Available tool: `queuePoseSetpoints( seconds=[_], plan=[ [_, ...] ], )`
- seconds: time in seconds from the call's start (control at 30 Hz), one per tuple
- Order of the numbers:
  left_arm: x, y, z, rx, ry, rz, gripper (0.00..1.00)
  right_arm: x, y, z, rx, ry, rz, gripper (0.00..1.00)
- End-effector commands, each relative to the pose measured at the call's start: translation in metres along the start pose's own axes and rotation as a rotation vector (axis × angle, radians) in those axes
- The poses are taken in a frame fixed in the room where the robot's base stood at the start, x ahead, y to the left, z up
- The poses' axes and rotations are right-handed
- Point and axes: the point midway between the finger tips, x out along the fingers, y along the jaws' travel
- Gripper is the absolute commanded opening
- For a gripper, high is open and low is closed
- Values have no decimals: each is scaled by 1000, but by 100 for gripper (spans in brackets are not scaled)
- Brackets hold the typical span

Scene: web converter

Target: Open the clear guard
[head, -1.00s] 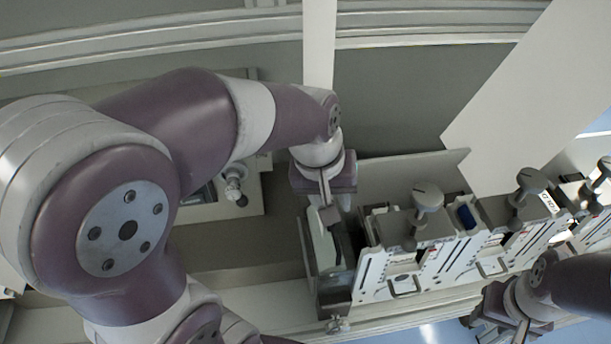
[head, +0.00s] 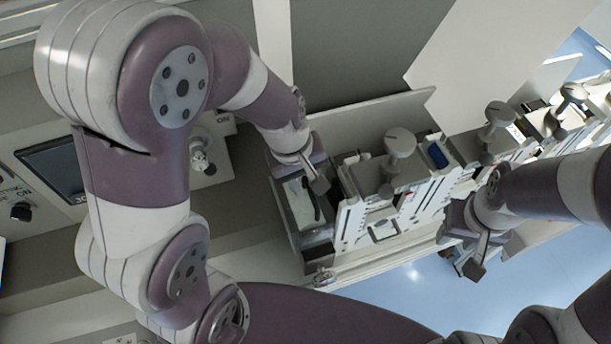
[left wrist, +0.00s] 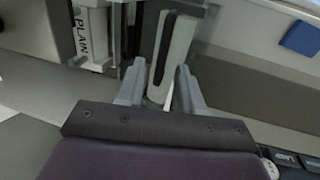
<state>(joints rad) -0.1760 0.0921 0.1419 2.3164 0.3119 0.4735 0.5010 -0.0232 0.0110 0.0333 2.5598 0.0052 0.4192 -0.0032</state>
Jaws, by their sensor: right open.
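My left gripper (head: 312,187) is over the left end of the row of slotted units, at a grey box-like housing (head: 292,238). In the left wrist view its two fingers (left wrist: 160,80) are apart. A pale upright bar with a dark strip (left wrist: 170,48) shows just beyond and between the fingertips. I cannot tell whether they touch it. The clear guard cannot be made out for certain in either view; the pale plate with a dark strip (head: 301,205) below the left gripper may be part of it. My right gripper (head: 470,262) is open in front of the units, apart from them.
Slotted units with grey knobs (head: 399,143) run to the right, close to both grippers. A control panel with a dark screen (head: 60,165) and a black knob (head: 21,211) is at the left. Blue floor (head: 400,300) is clear in front.

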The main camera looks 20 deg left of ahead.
Motion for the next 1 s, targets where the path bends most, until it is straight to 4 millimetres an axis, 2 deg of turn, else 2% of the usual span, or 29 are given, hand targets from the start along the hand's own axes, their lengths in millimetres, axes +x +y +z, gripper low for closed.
queuePoseSetpoints(
  seconds=[0.27,0.4,1.0],
  plan=[
    [3,0,0,1,0,0,37,0,0,0,0,0,0,43],
    [3,0,0,1,1,0,0,0,0,0,0,0,0,43],
    [2,0,0,0,0,1,0,0,0,0,0,0,0,43]
  ],
)
